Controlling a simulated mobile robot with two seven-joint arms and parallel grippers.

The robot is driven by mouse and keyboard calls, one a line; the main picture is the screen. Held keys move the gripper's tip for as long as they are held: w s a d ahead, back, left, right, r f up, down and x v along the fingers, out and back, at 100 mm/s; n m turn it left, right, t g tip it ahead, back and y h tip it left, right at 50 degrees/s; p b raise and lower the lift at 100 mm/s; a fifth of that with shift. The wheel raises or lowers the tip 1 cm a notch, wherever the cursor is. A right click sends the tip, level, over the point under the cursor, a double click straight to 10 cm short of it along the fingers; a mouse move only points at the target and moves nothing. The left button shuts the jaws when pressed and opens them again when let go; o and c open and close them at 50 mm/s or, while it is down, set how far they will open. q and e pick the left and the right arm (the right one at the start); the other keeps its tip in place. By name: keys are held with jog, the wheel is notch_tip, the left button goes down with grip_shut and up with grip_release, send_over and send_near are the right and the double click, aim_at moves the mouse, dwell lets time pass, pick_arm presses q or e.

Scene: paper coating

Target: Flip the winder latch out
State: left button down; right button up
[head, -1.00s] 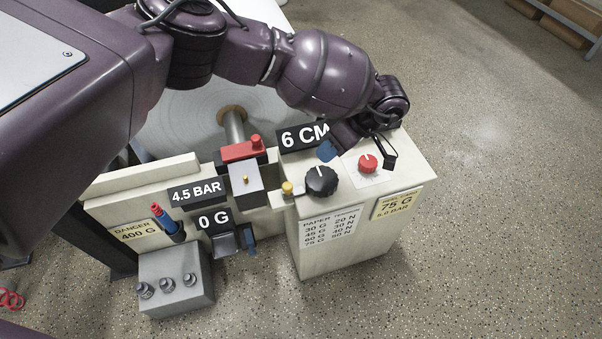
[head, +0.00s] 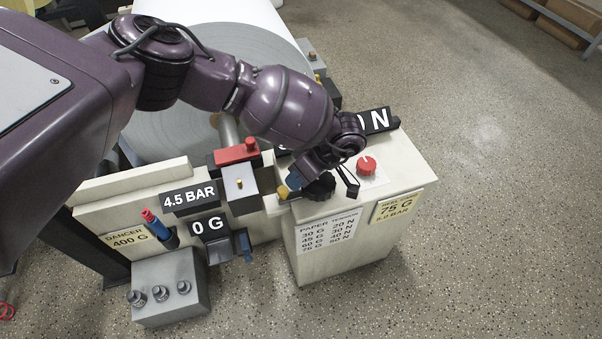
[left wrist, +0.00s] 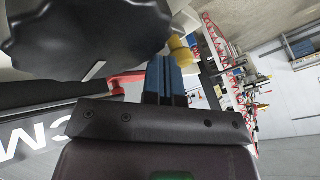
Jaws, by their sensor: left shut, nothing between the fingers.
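A red bar with a raised round knob (head: 237,153), which looks like the latch, lies across the end of the roll's metal shaft (head: 228,130). Its red end also shows in the left wrist view (left wrist: 125,80). My left gripper (head: 294,180) is to the right of it, apart from it, over the box top between the black dial (head: 321,188) and the yellow knob (head: 283,192). Its blue fingers (left wrist: 165,78) are together and empty. In the left wrist view the yellow knob (left wrist: 181,50) is close beyond the fingertips; I cannot tell whether they touch. My right gripper is out of view.
The black dial (left wrist: 75,30) looms close at the upper left of the left wrist view. A large paper roll (head: 165,120) is behind.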

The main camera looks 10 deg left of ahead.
pick_arm(q)
jog(key=shift+a, duration=0.1)
jog(key=shift+s+a+r, duration=0.1)
jog(key=shift+a+r, duration=0.05)
jog(key=shift+a, duration=0.1)
jog(key=shift+s+a+r+p, duration=0.2)
jog(key=shift+s+a+p, duration=0.2)
jog(key=shift+a+p, duration=0.4)
jog(key=shift+s+a, duration=0.2)
jog(key=shift+a, duration=0.1)
jog(key=shift+s+a+f, duration=0.1)
jog(key=shift+s+f, duration=0.1)
jog(key=shift+f, duration=0.15)
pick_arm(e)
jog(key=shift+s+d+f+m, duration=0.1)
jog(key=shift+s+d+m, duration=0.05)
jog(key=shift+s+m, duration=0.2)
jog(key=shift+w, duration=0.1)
